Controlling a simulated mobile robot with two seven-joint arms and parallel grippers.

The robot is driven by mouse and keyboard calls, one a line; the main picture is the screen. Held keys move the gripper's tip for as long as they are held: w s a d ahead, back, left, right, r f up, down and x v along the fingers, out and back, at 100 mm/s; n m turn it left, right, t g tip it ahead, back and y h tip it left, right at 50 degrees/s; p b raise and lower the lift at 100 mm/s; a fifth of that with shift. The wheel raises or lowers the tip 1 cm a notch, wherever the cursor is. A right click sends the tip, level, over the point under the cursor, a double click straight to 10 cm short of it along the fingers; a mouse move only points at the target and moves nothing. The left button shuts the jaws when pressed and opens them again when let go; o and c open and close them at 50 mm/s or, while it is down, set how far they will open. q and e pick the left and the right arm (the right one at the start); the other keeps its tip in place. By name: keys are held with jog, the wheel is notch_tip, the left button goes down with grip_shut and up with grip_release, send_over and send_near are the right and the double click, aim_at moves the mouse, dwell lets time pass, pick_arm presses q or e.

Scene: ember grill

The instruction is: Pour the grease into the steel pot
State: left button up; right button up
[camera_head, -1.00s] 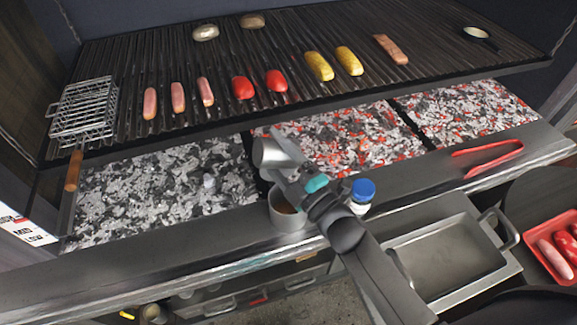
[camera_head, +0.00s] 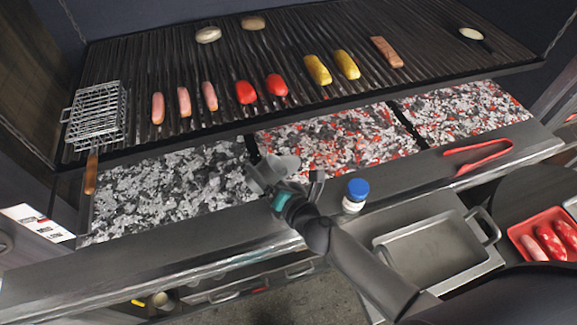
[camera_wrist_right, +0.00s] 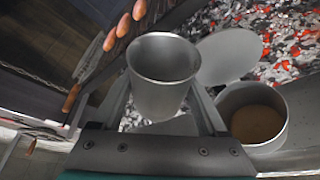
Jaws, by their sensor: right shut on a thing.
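My right gripper (camera_head: 276,182) is shut on a small steel cup (camera_wrist_right: 162,88) above the grill's front ledge. The right wrist view looks into the cup's mouth; its inner wall looks bare grey and I see no grease there. The steel pot (camera_wrist_right: 258,138) stands beside the cup, to its right in that view, with brown grease (camera_wrist_right: 256,122) in its bottom. The cup and pot look apart. In the head view my gripper and arm cover most of the pot. My left gripper is not in view.
A bottle with a blue cap (camera_head: 356,194) stands right of my arm on the ledge (camera_head: 190,240). Red tongs (camera_head: 478,157) lie farther right. Glowing coals (camera_head: 330,140) lie behind. A grey disc (camera_wrist_right: 228,55) shows between cup and pot. A steel tray (camera_head: 435,250) sits lower right.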

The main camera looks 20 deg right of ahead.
aim_at(258, 191)
jog(key=shift+f+n+h, duration=0.4)
jog(key=shift+n, duration=0.2)
jog(key=a+f+n, duration=0.1)
jog(key=a+n+h, duration=0.1)
jog(key=shift+a+f+n+g+h, duration=0.3)
jog(key=shift+a+f, duration=0.05)
jog(key=shift+a, duration=0.05)
jog(key=shift+a+f+n+h, duration=0.35)
jog(key=shift+a+n+h, duration=0.15)
jog(key=shift+n, duration=0.15)
jog(key=shift+a+f+n+h, duration=0.3)
jog(key=shift+a+n+h, duration=0.2)
jog(key=shift+n, duration=0.15)
